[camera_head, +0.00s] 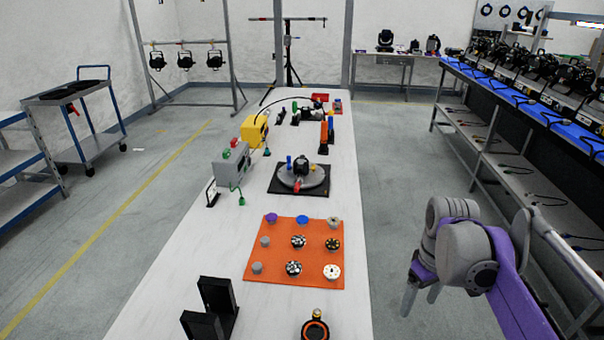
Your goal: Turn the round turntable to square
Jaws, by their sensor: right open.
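The round grey turntable (313,184) lies on a dark square base (283,189) in the middle of the long white table. My left gripper is not in view.
An orange mat (285,232) with several round pieces lies in front of the turntable. A grey box (231,165) and a yellow box (255,132) stand left of it. Black holders (217,295) stand at the near edge. A shelf of lamps (521,91) runs along the right.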

